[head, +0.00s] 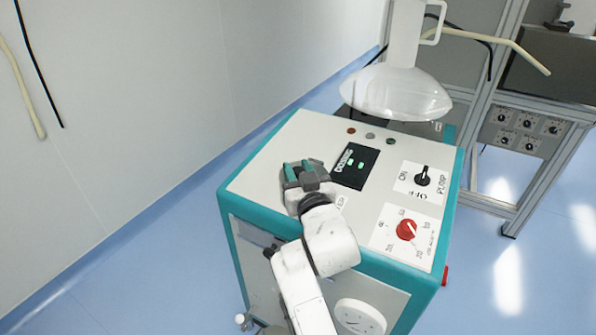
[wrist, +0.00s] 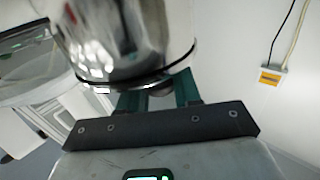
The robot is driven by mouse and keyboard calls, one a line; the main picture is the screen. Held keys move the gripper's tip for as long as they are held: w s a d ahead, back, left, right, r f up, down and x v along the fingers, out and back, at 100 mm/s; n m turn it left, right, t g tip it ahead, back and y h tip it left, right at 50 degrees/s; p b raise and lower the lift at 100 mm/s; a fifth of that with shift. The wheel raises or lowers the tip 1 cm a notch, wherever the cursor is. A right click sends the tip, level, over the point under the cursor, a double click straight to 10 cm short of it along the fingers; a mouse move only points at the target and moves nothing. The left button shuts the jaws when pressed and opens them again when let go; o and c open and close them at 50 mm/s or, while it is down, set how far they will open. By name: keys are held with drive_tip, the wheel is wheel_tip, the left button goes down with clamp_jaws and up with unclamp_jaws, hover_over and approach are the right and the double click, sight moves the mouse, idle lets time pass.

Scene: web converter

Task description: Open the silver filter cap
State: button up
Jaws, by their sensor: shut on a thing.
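My gripper (head: 298,170) is over the left part of the white-and-teal machine's top panel in the head view. In the wrist view, the teal fingers of my gripper (wrist: 158,98) reach up to a shiny silver cylinder with a dark ring along its lower edge, which I take to be the silver filter cap (wrist: 125,40). The fingers are shut on it, with a small part between them near the ring. The fingertips and exact contact are hidden behind the cylinder. I cannot make out the cap clearly in the head view.
The machine top (head: 290,140) carries a dark display (head: 354,166), a black ON/OFF knob (head: 422,177) and a red dial (head: 406,229). A translucent hopper (head: 397,92) hangs above its back edge. A wall stands left; a metal frame (head: 525,165) stands right.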

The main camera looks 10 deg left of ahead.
clamp_jaws()
drive_tip(key=shift+r, duration=0.15)
